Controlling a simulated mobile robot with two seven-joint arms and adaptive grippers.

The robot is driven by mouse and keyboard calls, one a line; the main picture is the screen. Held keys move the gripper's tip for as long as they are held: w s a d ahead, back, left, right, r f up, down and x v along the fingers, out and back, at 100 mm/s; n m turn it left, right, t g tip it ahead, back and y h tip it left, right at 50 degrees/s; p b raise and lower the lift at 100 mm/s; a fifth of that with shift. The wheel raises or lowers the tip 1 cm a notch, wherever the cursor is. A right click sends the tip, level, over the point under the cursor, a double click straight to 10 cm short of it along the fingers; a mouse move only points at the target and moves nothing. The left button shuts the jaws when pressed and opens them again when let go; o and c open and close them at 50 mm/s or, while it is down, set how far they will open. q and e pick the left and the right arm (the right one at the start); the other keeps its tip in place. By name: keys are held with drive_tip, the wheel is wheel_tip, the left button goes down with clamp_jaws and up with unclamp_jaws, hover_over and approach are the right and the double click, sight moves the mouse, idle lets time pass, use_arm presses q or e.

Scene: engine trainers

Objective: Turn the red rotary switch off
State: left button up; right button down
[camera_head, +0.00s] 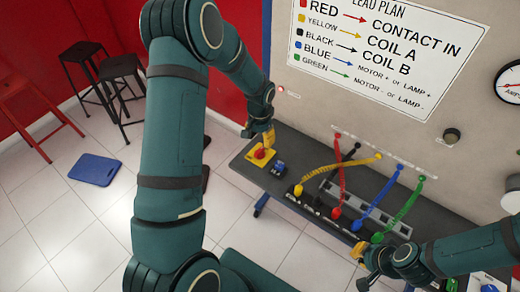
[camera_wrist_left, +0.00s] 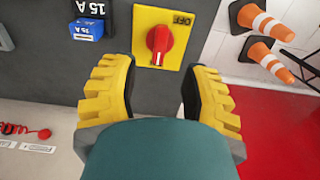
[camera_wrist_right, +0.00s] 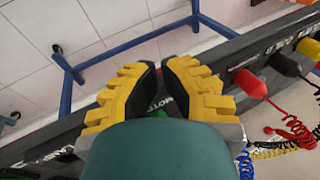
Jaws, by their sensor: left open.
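The red rotary switch (camera_wrist_left: 160,40) sits on a yellow plate (camera_wrist_left: 146,18) marked OFF in the left wrist view. Its knob has a pale pointer line, and the OFF label is off to one side of the knob. In the head view the switch (camera_head: 260,153) is at the left end of the dark bench. My left gripper (camera_wrist_left: 155,95) is open, its yellow fingers apart on either side below the knob and not closed on it. My right gripper (camera_wrist_right: 160,75) has its yellow fingertips close together over the bench edge near the plugs; no held thing shows.
A blue 15 A block (camera_head: 279,168) sits beside the switch. Colored leads with plugs run from the bench (camera_head: 310,150) up to the panel (camera_head: 330,90). Orange cones (camera_wrist_left: 262,22) and stools (camera_head: 118,70) stand on the floor. A blue mat (camera_head: 95,169) lies left.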

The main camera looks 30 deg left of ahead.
sight(260, 150)
use_arm(q)
wheel_tip(260, 150, down, 7)
drive_tip(key=shift+r, duration=0.1)
drive_tip(key=shift+c, duration=0.3)
clamp_jaws()
